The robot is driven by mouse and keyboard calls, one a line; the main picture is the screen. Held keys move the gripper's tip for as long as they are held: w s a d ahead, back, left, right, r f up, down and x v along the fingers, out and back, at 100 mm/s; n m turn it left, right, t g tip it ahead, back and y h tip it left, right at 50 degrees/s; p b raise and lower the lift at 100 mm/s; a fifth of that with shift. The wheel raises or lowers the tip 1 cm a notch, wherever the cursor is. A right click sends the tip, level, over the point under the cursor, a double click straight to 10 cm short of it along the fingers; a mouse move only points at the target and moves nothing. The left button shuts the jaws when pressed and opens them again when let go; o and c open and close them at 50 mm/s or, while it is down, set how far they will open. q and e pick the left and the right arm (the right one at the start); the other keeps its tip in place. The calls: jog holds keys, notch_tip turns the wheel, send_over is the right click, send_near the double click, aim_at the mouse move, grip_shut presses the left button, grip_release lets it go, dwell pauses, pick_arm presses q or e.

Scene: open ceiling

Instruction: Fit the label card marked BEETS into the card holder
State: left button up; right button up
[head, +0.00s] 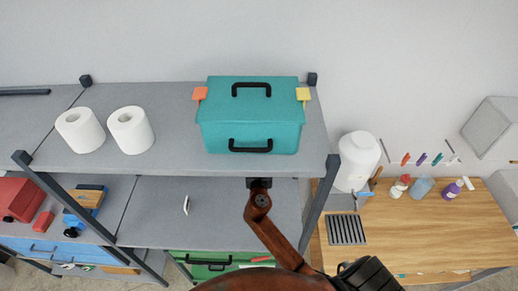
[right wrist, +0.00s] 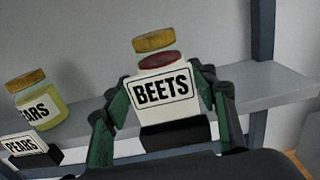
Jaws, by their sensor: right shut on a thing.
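The white BEETS card (right wrist: 165,89) with a black border is held upright, slightly tilted, between the green fingers of my right gripper (right wrist: 163,98). The black card holder (right wrist: 176,133) is directly below the card's lower edge. I cannot tell whether the card sits in its slot or just in front of or above it. A jar with a gold lid (right wrist: 153,41) and dark red contents stands right behind the card, mostly hidden by it. In the head view my right gripper (head: 259,184) is small, under the front edge of the top shelf. My left gripper is not in view.
A PEARS card (right wrist: 24,146) stands in its own holder at the left, before a PEARS jar (right wrist: 38,101). The top shelf (head: 170,166) bears a teal box (head: 250,115) and two white rolls (head: 131,130). A rack post (head: 322,200) rises to the right of my gripper.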

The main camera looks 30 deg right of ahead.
jog(key=shift+p, duration=0.85)
dwell(1.3)
jog(key=shift+f+b, duration=1.35)
jog(key=shift+f, duration=0.6)
jog(key=o, duration=1)
jog(key=shift+s, duration=0.1)
jog(key=v, duration=1.2)
